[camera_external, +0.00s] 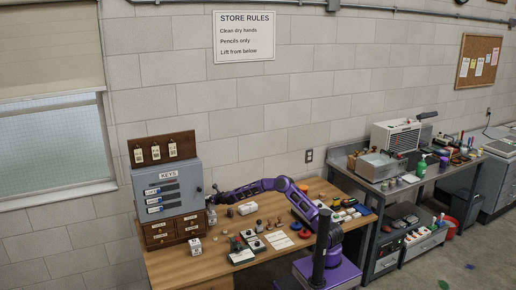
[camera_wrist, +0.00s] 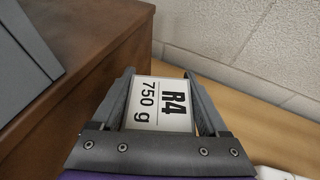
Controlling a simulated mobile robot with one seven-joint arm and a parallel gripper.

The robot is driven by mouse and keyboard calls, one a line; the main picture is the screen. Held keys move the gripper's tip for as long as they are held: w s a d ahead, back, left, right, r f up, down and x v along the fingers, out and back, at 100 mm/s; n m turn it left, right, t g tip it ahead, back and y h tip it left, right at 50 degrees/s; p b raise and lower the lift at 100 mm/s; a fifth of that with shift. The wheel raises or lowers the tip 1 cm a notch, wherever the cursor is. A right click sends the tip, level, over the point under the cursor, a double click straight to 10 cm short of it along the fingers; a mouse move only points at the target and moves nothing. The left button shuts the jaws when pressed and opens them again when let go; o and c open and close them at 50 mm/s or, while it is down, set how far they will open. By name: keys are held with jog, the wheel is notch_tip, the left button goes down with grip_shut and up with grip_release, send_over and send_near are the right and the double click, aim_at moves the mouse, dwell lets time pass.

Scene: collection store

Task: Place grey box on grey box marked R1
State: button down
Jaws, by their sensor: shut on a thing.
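My gripper (camera_external: 213,197) is low over the left part of the wooden table, just right of the key cabinet and drawers. In the wrist view my gripper (camera_wrist: 160,76) is shut on a box (camera_wrist: 160,104) whose white label reads "R4 750 g". The label faces the camera and the box sits between the two fingers; its sides are mostly hidden. Whether it touches the table cannot be told. A grey box marked R1 cannot be made out. A small pale box (camera_external: 195,246) with dark marks stands at the table's left front; its marking is too small to read.
The grey key cabinet (camera_external: 184,176) stands on brown wooden drawers (camera_external: 160,234), close left of my gripper; the brown drawers (camera_wrist: 85,40) also show in the wrist view. A white block (camera_external: 247,208) and several small items lie to the right. The wall is close behind.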

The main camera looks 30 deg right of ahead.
jog(key=shift+f, duration=1.7)
jog(key=shift+b, duration=0.35)
jog(key=shift+c, duration=0.8)
grip_release()
jog(key=shift+f, duration=0.2)
jog(key=shift+r, duration=0.15)
jog(key=v, duration=1.2)
